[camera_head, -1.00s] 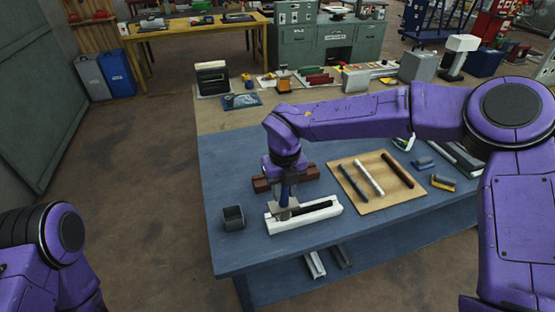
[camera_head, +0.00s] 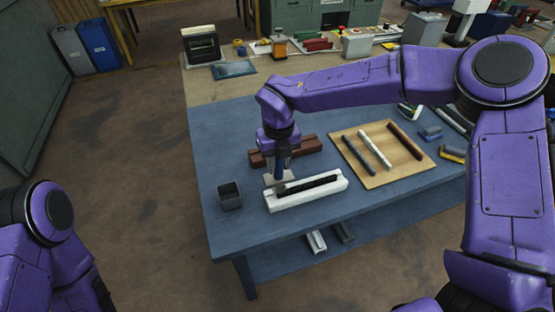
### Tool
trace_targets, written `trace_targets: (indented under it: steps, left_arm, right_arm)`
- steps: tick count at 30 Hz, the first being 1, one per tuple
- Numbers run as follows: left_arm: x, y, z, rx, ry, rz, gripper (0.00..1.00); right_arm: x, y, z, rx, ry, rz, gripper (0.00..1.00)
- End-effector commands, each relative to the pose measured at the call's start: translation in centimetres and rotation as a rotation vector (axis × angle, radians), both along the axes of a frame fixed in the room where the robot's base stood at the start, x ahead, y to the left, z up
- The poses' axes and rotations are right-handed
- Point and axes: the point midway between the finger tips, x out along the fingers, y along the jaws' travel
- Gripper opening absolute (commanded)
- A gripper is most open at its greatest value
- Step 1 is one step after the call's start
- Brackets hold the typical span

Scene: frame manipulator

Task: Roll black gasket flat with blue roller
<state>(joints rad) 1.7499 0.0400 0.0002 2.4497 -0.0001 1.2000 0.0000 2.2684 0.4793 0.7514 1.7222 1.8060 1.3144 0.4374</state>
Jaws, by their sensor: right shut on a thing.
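A white channel-shaped frame (camera_head: 290,203) lies near the front of the blue-topped table. A black gasket strip (camera_head: 315,184) lies along its groove, its left end partly hidden by my gripper. My right gripper (camera_head: 279,178) points down at the channel's left end, shut on the blue roller (camera_head: 282,163). Only a little of the roller shows between the fingers; its lower end is too small to tell whether it touches the gasket. My left gripper is out of view; only part of that arm shows at lower left.
A dark open box (camera_head: 230,197) stands left of the channel. Red-brown blocks (camera_head: 304,147) lie behind it. A wooden board (camera_head: 366,180) with a black, a white and a dark red strip lies to the right. The table's front left is clear.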

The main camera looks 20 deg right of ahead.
Motion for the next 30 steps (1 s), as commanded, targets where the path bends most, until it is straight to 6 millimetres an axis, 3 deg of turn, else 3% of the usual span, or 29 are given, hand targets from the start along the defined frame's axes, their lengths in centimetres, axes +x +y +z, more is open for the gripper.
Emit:
trace_targets:
  steps: [30]
  left_arm:
    - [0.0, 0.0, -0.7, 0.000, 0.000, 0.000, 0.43]
  right_arm:
    - [0.0, 0.1, -1.1, -0.001, 0.000, 0.002, 0.00]
